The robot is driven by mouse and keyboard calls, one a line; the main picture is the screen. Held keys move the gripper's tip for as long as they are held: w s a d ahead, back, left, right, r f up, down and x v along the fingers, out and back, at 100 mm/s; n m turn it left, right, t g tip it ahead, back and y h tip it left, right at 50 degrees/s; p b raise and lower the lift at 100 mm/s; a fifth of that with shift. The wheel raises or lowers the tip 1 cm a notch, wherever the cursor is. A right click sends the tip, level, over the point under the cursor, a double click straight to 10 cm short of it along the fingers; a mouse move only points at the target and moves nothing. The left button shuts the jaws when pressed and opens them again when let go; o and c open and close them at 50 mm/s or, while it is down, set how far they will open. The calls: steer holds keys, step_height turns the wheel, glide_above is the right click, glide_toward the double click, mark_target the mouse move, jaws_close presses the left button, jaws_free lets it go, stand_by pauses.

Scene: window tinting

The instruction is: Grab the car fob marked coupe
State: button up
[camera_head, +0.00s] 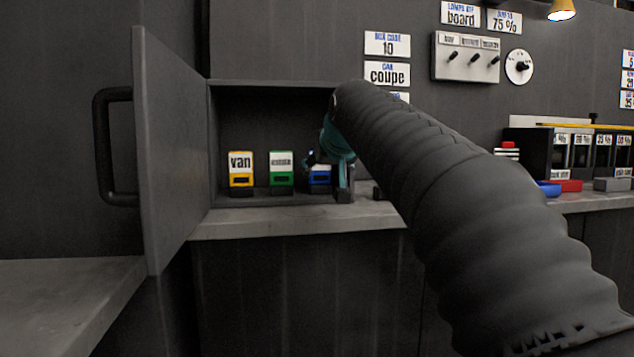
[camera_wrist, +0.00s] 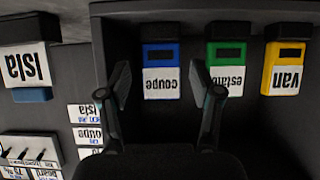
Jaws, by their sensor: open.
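The coupe fob is blue with a white label reading "coupe" (camera_wrist: 161,84); the wrist view shows it upside down. It stands at the right of a row in an open cabinet, and in the head view the blue fob (camera_head: 319,178) is partly hidden by my gripper (camera_head: 332,168). In the wrist view my gripper (camera_wrist: 158,76) is open and empty, its fingers to either side of the coupe fob in the picture. I cannot tell how far the tips are from it. The right finger appears close to the green estate fob (camera_wrist: 227,53).
A yellow van fob (camera_head: 241,170) and the estate fob (camera_head: 281,169) stand left of the coupe fob. The cabinet door (camera_head: 172,150) is open at the left. A "CAR coupe" sign (camera_head: 387,74) is on the wall.

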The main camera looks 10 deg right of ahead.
mark_target(321, 175)
steer(key=x, duration=0.5)
steer(key=shift+w+r, duration=0.1)
steer(key=shift+r, duration=0.15)
steer(key=shift+c, duration=0.2)
steer(key=c, duration=0.9)
